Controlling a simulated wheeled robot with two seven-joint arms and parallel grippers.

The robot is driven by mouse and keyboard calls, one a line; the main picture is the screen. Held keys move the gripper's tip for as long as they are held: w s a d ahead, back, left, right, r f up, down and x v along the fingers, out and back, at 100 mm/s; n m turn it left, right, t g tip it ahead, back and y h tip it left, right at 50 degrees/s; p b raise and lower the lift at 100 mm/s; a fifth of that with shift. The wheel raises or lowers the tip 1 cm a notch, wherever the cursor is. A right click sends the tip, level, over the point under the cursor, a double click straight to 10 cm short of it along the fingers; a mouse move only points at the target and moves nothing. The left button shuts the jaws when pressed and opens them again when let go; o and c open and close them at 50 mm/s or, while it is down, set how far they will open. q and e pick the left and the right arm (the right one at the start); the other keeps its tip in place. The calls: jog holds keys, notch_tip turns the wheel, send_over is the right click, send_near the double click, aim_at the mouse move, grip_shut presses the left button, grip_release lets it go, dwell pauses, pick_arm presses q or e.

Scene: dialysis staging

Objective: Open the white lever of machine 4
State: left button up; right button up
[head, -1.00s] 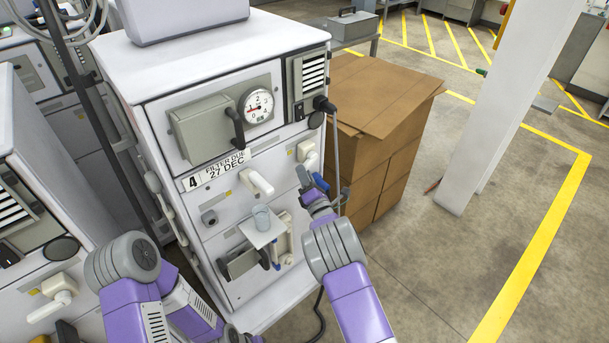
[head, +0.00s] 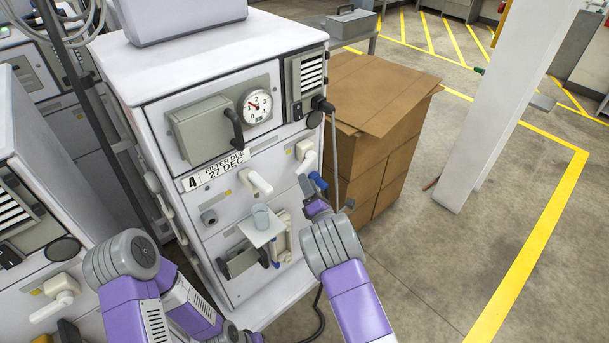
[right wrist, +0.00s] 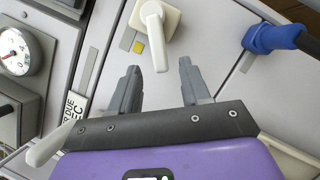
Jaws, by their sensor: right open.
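Machine 4 (head: 215,240) is a white cabinet with a "4 FILTER DUE 27 DEC" label (head: 215,171). A white lever (head: 306,154) sits on its upper right front; it shows in the right wrist view (right wrist: 154,28) with its handle pointing down toward my fingers. A second white lever (head: 257,183) is near the middle, below the label. My right gripper (head: 325,200) is open and empty in front of the right side of the machine. In the right wrist view its fingertips (right wrist: 159,68) are on either side of the handle's end; contact cannot be told. My left gripper is not visible.
A blue connector (right wrist: 270,38) is close beside the right gripper. Brown boxes (head: 385,100) stand right of the machine.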

jog(key=shift+v, duration=1.7)
jog(key=shift+c, duration=0.2)
